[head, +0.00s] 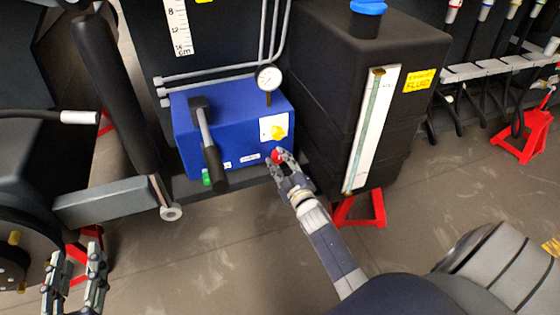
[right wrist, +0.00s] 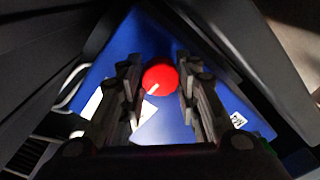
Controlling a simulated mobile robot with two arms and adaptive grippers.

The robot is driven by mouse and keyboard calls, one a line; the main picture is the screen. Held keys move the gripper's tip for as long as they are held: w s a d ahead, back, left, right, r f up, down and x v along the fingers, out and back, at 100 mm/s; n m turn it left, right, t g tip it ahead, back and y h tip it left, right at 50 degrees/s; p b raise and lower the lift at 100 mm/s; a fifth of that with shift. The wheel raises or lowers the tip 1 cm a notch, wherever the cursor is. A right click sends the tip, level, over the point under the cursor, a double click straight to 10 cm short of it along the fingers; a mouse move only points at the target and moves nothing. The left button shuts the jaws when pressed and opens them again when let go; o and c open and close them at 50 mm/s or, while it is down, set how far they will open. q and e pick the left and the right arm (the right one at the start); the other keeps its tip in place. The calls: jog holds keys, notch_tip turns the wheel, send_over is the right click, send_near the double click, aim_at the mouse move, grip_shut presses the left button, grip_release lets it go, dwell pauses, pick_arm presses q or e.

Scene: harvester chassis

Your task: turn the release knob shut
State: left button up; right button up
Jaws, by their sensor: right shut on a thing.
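The release knob, a round red knob (head: 277,155), sits low on the front of a blue box (head: 240,112) near its right end. My right gripper (head: 280,158) is shut on the red knob. In the right wrist view the red knob (right wrist: 160,77) shows between the two fingers (right wrist: 160,88), with a short white mark at its lower edge. My left gripper (head: 76,254) is open and empty at the lower left, far from the box.
A yellow knob (head: 278,132) on a white plate is just above the red one. The box also carries a black-handled lever (head: 211,150), a gauge (head: 268,78) and a green part (head: 206,177). A black fluid tank (head: 335,90) stands close on the right.

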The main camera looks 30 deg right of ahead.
jog(key=o, duration=1.1)
jog(key=shift+s, duration=0.1)
jog(key=s, duration=0.4)
jog(key=s+a, duration=0.1)
jog(key=s, duration=0.2)
jog(key=s+a, duration=0.1)
jog(key=s, duration=0.3)
jog(key=shift+s+a, duration=0.2)
jog(key=shift+s, duration=0.1)
